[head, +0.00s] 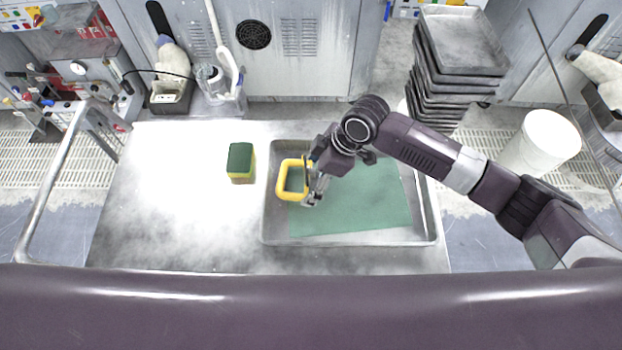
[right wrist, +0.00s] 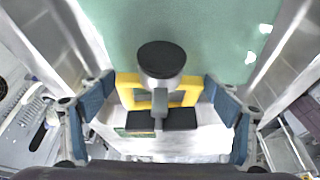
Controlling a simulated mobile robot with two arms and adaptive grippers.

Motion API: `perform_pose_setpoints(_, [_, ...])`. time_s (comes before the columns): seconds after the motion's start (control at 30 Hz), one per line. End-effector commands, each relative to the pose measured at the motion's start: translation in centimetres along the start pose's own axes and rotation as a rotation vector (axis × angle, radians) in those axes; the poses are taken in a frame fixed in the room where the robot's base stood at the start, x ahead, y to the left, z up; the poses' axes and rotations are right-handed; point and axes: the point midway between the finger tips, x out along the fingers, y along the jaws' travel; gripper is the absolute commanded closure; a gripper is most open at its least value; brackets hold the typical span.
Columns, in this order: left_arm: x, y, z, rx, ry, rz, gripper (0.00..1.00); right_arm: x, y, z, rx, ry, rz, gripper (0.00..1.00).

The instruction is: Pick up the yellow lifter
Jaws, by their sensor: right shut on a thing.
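The yellow lifter (head: 280,181) is a rounded square yellow frame over the left part of the metal tray (head: 340,241). My right gripper (head: 311,183) reaches it from the right and is shut on it. In the right wrist view the lifter (right wrist: 128,81) sits between the blue pads of my right gripper (right wrist: 160,96). A dark round knob (right wrist: 162,58) and a black block cover part of the frame there. I cannot tell whether the lifter touches the tray. My left gripper is out of view.
A green sheet (head: 365,205) lies in the tray. A green and yellow sponge (head: 241,162) stands left of the tray on the metal table (head: 160,200), whose left part is clear. Stacked trays (head: 460,45) and a white bucket (head: 545,142) stand beyond the table.

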Motion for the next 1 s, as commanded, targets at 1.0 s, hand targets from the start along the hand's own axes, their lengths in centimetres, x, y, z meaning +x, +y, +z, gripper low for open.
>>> perform_pose_setpoints(1.0, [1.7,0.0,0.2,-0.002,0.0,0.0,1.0,-8.4,0.2,-3.7,-0.006,0.009,0.009,0.76])
